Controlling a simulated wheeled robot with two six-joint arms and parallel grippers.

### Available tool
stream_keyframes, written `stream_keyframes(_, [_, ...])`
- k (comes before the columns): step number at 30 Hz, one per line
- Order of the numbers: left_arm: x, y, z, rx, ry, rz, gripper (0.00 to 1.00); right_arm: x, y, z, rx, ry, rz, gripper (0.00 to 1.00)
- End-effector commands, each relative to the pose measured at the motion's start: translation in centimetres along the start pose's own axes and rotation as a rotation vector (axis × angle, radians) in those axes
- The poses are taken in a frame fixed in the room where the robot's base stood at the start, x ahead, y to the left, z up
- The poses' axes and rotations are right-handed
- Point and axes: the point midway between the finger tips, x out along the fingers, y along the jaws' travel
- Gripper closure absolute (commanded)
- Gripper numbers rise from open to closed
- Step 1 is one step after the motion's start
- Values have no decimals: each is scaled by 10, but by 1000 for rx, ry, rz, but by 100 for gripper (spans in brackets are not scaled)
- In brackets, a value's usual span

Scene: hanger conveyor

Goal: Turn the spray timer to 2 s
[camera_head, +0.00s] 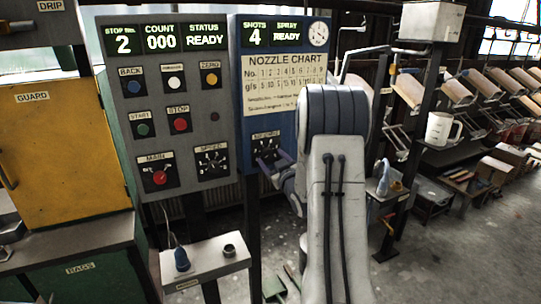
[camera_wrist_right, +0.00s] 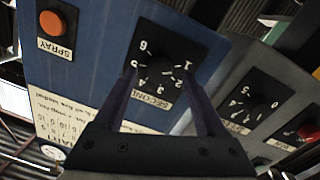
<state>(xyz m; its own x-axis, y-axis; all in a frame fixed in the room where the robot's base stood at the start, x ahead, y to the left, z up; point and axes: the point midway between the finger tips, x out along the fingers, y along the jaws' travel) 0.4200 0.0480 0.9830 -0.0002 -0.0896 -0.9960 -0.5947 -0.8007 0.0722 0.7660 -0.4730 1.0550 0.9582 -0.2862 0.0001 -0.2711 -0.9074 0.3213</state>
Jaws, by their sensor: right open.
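The spray timer is a black dial marked SECONDS on the blue panel, partly behind my right gripper in the head view (camera_head: 266,145). In the right wrist view the dial (camera_wrist_right: 163,62) shows upside down, with white numbers around a dark knob. I cannot tell which number the knob points at. My right gripper (camera_head: 272,164) is in front of the dial. In the right wrist view its two fingers (camera_wrist_right: 161,78) are apart, one on each side of the dial's lower part; I cannot tell whether they touch it. My left gripper is not in view.
An orange SPRAY button (camera_wrist_right: 52,22) is on the same panel. The grey panel (camera_head: 186,100) beside it has buttons and a SPEED dial (camera_head: 211,161). A small shelf (camera_head: 205,262) juts out below. A post with a white jug (camera_head: 438,128) stands to the right.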

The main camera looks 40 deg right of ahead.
Motion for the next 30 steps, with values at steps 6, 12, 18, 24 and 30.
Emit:
stream_keyframes(6, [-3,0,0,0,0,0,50,14,0,0,1,-1,0,27])
stream_keyframes(12, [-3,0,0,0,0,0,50,14,0,0,1,-1,0,27])
stream_keyframes(18, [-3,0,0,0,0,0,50,14,0,0,1,0,0,88])
stream_keyframes(24, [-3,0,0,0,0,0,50,14,-1,0,4,0,-1,100])
stream_keyframes(30, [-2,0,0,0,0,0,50,14,-1,0,48,-2,-2,100])
